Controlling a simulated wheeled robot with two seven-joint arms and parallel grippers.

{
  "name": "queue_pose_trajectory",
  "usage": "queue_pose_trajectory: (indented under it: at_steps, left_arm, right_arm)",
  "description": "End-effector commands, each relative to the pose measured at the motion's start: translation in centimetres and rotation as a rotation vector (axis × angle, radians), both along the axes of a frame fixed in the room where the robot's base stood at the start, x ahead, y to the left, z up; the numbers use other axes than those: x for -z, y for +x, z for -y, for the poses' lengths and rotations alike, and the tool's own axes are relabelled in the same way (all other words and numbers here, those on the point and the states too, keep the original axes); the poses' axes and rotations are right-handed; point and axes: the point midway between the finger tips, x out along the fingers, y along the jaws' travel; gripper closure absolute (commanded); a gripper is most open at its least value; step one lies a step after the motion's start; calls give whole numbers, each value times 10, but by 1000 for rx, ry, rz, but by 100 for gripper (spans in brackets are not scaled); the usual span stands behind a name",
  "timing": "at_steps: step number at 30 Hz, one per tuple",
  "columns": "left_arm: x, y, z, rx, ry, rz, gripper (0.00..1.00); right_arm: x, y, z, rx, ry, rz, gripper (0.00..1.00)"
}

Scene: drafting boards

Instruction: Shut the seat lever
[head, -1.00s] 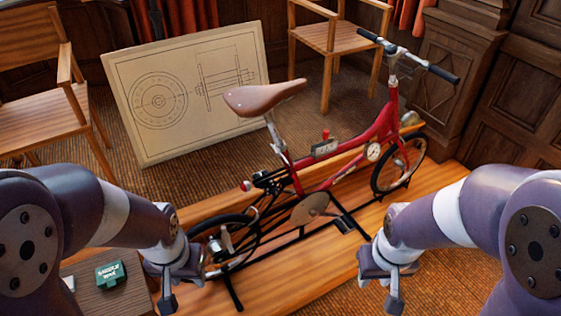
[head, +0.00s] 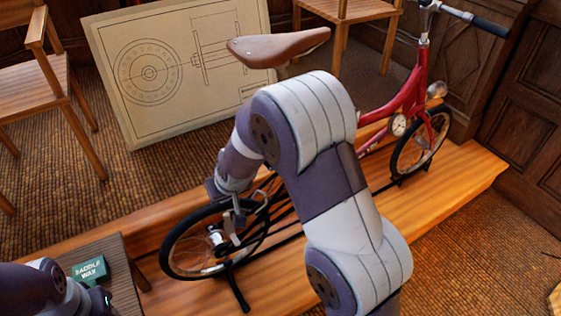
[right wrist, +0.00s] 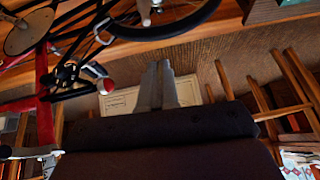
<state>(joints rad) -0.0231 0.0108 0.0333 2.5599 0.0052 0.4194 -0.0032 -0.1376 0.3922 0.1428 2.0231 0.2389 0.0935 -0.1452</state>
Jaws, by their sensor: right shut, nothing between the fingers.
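The red bicycle (head: 408,98) with a brown saddle (head: 278,46) stands on a wooden platform. My right arm crosses in front of its seat post and mid-frame, so I cannot make out the seat lever in the head view. My right gripper (head: 238,214) is over the rear wheel (head: 172,250), below and left of the saddle. The right wrist view shows its fingers (right wrist: 158,68) shut together and empty. A red-and-pale part (right wrist: 106,86) on the bicycle lies left of the fingers, apart from them; I cannot tell whether it is the lever.
A small table (head: 122,262) with a green wax box (head: 91,270) stands at lower left, close to my left arm. A drawing board (head: 125,105) leans behind the bicycle. Wooden chairs stand at the back. The platform's front right (head: 430,200) is bare.

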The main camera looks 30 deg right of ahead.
Motion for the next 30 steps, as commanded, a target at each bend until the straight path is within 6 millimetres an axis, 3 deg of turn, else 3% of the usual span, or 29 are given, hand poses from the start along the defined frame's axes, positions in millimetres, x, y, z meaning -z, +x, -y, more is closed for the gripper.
queue_pose_trajectory:
  at_steps: [1,5,6,9,11,14,16,19,21,24,30]
  left_arm:
    - [49,0,0,0,0,0,57]
    - [113,0,0,0,0,0,57]
    - [134,0,0,0,0,0,57]
    - [175,0,0,0,0,-1,57]
    - [196,0,0,0,0,0,57]
    - [224,0,0,0,0,0,57]
    - [235,0,0,0,0,0,57]
    - [241,0,0,0,0,0,57]
    - [242,0,0,0,0,0,57]
    - [241,0,0,0,0,1,57]
    - [240,0,0,0,0,0,57]
  right_arm:
    - [48,36,-9,3,5,90,100]
    - [84,146,-27,45,-9,439,100]
    - [89,181,-29,76,-30,576,100]
    - [75,242,-19,204,-131,919,100]
    - [59,258,-3,326,-227,1106,100]
    - [34,245,34,611,-448,1339,100]
    - [22,213,60,848,-625,1403,100]
    - [15,161,84,1149,-845,1355,100]
    - [14,129,91,1303,-963,1272,100]
    - [13,100,95,1436,-1075,1156,100]
    - [13,84,95,1500,-1134,1081,100]
